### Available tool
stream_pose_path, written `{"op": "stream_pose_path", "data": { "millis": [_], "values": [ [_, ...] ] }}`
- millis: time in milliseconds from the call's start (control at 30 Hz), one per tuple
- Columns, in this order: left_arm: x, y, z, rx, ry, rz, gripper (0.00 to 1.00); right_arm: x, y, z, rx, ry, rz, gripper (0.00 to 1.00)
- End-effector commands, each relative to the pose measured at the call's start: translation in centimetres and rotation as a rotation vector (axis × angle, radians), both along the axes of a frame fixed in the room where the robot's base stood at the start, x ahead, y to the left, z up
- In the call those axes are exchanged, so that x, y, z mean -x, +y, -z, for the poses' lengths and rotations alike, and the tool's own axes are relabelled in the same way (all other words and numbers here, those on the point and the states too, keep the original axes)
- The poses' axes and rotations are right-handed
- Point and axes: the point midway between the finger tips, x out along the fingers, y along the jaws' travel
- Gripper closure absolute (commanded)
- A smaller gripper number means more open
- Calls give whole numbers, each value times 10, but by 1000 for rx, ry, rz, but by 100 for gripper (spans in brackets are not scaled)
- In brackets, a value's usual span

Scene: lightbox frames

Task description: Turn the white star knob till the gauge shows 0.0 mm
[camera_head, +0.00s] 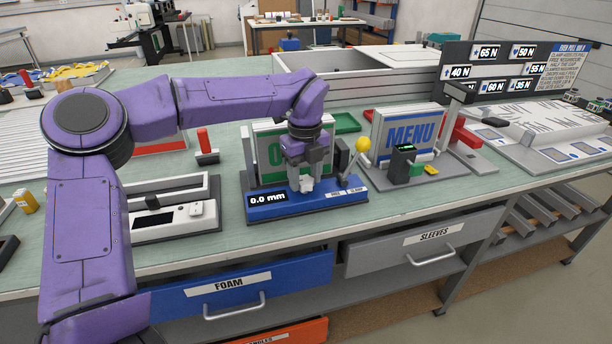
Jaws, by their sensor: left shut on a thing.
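The white star knob (306,184) sits on top of the blue fixture (290,206), partly hidden by my gripper. The gauge (268,198) on the fixture's front left reads 0.0 mm. My left gripper (306,182) reaches down from above, and its fingers are shut on the white star knob. A green-lettered panel (262,140) stands behind the gripper and is partly covered by it. My right gripper is not in view.
A yellow ball-topped lever (362,146) stands just right of the gripper. A MENU board (408,131) is further right. A white device (172,220) lies to the left. Blue FOAM (240,290) and grey SLEEVES drawers (425,243) are below the bench edge.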

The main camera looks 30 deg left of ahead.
Motion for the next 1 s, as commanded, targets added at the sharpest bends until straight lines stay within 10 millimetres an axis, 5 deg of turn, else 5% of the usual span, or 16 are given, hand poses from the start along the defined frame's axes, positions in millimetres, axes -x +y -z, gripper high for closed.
{"op": "stream_pose_path", "data": {
  "millis": [33, 67, 133, 467, 800, 1000],
  "values": [
    [-2, 3, -1, -6, -6, -2, 81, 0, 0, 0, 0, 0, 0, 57],
    [-2, 3, -1, -6, -6, -2, 48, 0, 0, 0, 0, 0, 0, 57],
    [-2, 2, -1, -5, -6, -2, 25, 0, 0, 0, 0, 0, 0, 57],
    [-1, 0, -4, -2, -3, 1, 25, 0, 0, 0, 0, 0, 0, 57],
    [-2, 2, -77, -2, -7, -2, 25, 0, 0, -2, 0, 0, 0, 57],
    [-2, 2, -103, -2, -4, -1, 25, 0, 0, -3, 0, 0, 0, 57]
  ]
}}
